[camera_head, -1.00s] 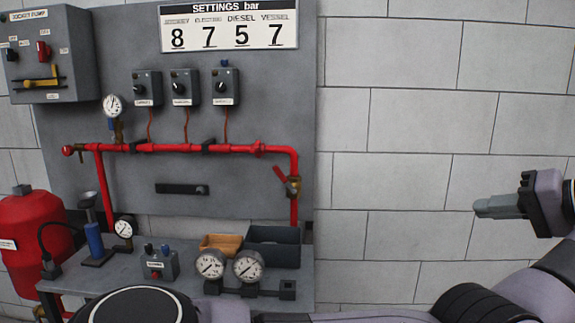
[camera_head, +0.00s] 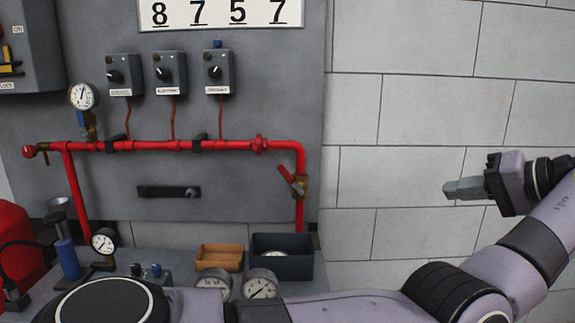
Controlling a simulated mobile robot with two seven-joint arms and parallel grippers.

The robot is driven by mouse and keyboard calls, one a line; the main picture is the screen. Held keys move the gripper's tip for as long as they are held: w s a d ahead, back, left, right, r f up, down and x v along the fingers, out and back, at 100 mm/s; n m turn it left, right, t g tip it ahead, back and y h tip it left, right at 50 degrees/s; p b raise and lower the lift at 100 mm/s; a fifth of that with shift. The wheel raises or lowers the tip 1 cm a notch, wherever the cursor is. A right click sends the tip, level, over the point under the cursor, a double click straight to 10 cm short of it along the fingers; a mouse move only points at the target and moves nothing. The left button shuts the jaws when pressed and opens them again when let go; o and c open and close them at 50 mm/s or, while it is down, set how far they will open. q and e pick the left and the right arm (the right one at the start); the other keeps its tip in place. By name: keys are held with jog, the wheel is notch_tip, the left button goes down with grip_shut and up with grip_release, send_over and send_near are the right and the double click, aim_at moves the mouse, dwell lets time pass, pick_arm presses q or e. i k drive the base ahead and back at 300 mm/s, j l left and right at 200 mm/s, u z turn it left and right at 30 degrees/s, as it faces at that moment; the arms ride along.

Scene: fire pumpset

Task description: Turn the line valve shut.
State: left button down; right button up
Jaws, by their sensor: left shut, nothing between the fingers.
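The line valve is a brass body (camera_head: 299,188) on the vertical red pipe at the right end of the pipework. Its red lever (camera_head: 286,174) slants up and left, across the pipe's line. My left gripper (camera_head: 447,189) is right of the valve, in front of the block wall. It is shut and empty, with its fingers pointing left, and is well apart from the lever. My left arm crosses the bottom of the view from the left and rises at the right. My right gripper is not in view.
Below the valve, a dark bin (camera_head: 312,266), an orange tray (camera_head: 219,257) and round gauges (camera_head: 259,284) are on the bench; my arm partly hides the gauges. Switch boxes (camera_head: 219,72) and a wall gauge (camera_head: 83,97) are above the red pipe (camera_head: 225,147). Space between valve and gripper looks clear.

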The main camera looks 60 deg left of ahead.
aim_at(283, 171)
jog(key=k+j, duration=0.1)
jog(key=j, duration=0.6)
jog(key=k+j, duration=0.1)
jog(key=j, duration=0.55)
